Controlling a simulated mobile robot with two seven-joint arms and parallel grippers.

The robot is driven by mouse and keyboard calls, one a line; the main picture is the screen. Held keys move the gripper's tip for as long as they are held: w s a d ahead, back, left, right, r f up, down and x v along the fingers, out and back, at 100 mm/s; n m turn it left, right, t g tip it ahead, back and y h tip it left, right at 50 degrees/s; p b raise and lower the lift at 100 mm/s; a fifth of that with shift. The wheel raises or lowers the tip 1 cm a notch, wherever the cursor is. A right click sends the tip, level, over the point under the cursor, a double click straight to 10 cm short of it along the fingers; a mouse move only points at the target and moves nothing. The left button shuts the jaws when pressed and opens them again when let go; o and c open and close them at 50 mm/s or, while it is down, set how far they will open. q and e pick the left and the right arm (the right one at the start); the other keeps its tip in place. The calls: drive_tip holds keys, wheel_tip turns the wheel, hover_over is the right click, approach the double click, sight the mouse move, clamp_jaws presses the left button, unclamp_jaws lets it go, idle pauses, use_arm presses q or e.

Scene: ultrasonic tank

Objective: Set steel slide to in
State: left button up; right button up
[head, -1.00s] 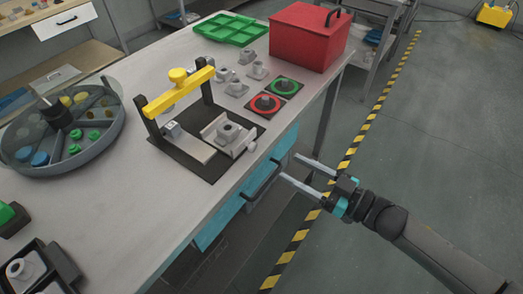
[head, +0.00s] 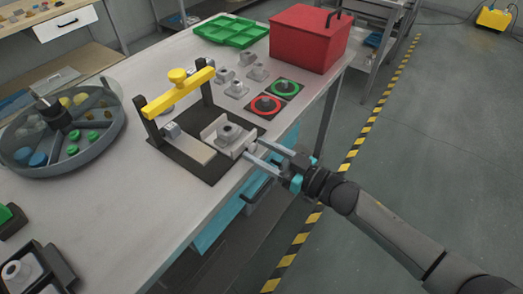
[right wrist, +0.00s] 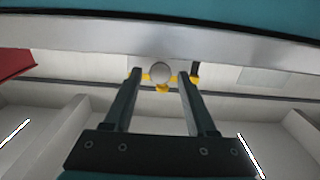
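The steel slide (head: 224,144) is a grey block with a round boss on top. It sits at the right end of the pale track (head: 190,147) on the black base plate (head: 205,170), outside the yellow bridge (head: 180,92). Its round knob (right wrist: 160,72) faces my right gripper. My right gripper (head: 256,151) is open at the table's edge, its fingertips on either side of the knob. In the right wrist view the knob shows between the tips, with a gap on each side. My left gripper is out of view.
A red button (head: 264,105) and a green button (head: 284,88) lie behind the slide, beside several small metal parts. A red box (head: 308,40) and a green tray (head: 230,31) stand farther back. A round divided tank (head: 112,128) is at left.

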clamp_jaws()
idle(1.2)
